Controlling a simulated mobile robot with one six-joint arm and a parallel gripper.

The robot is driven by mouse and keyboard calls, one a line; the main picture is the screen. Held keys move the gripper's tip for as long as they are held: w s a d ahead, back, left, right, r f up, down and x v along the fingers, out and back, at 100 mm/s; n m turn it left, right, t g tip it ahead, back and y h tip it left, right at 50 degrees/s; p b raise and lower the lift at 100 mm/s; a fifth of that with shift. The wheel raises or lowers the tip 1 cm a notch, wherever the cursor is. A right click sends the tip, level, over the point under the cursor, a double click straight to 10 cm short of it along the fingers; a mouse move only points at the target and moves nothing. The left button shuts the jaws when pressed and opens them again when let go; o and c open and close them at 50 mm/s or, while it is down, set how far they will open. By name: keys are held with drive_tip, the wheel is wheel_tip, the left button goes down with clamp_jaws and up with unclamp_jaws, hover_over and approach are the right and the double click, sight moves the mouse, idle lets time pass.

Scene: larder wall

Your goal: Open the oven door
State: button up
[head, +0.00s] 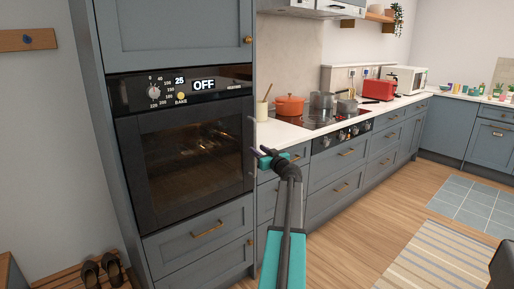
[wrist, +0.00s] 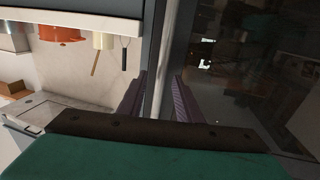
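The oven (head: 185,150) is built into a tall grey-blue cabinet, and its dark glass door is closed. A dark vertical handle (head: 251,133) stands at the door's right edge. My gripper (head: 261,153) is beside the lower part of this handle, with its fingers pointing toward the door edge. In the wrist view, upside down, my gripper's two purple fingers (wrist: 159,92) are apart, with a pale vertical strip behind the gap. The dark door glass (wrist: 235,65) fills the right side there.
The oven panel (head: 180,88) reads OFF. A counter (head: 283,132) to the right carries an orange pot (head: 290,105), grey pots and a red toaster (head: 378,90). A drawer (head: 205,232) is below the oven. Shoes (head: 101,270) are at lower left.

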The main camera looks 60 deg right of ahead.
sight(255, 147)
drive_tip(key=shift+x, duration=1.75)
